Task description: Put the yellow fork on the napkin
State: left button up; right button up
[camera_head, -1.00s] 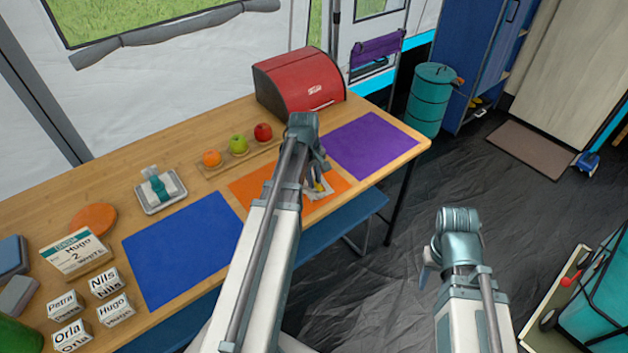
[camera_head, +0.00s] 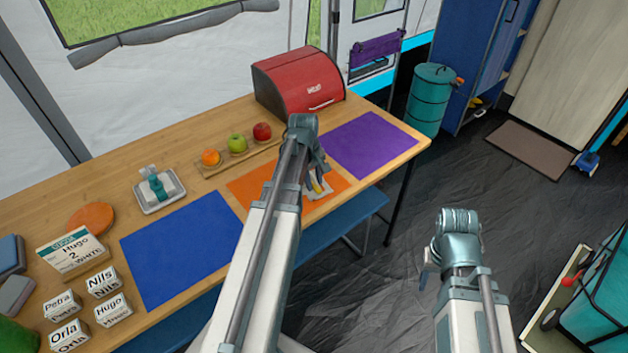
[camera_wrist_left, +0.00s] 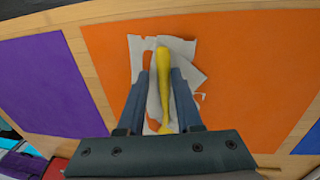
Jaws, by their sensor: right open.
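The yellow fork (camera_wrist_left: 164,90) shows in the left wrist view between my left gripper's two fingers, over the pale napkin (camera_wrist_left: 185,48). The napkin has a grey-white pattern and lies on the orange placemat (camera_wrist_left: 240,80). My left gripper (camera_wrist_left: 161,72) points down at it; a gap shows between the left finger and the fork, so the fingers look parted around it. I cannot tell whether the fork touches the napkin all along. In the head view my left arm partly hides the napkin and fork. My right gripper (camera_head: 432,268) is open and empty, off the table over the floor.
A blue placemat (camera_head: 180,250) and a purple placemat (camera_head: 372,145) flank the orange one. A red bread box (camera_head: 298,82) and fruit on a board stand behind. Name blocks and a sign are at the left. A blue bench (camera_head: 345,218) runs along the front edge.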

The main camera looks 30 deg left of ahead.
pick_arm(q)
jog(key=shift+s, duration=0.1)
jog(key=shift+a+r+p, duration=0.1)
jog(key=shift+r+p, duration=0.4)
jog(key=shift+p, duration=0.15)
notch_tip(320, 180, up, 12)
jog(key=s+p, duration=0.1)
jog(key=p, duration=1.1)
jog(key=shift+s+a, duration=0.25)
jog(key=shift+a, duration=0.05)
jog(key=shift+f, duration=0.1)
jog(key=s+d+m, duration=0.4)
jog(key=d+m, duration=0.1)
jog(key=d, duration=0.4)
jog(key=s+d+m+g+y, duration=0.1)
jog(key=s+d+m, duration=0.4)
jog(key=d, duration=0.5)
jog(key=s+d+m+g, duration=0.1)
jog(key=s+d+m, duration=0.3)
jog(key=d+m, duration=0.3)
jog(key=d, duration=0.3)
jog(key=shift+s+d+y, duration=0.15)
jog(key=shift+s+y, duration=0.2)
jog(key=shift+y, duration=0.05)
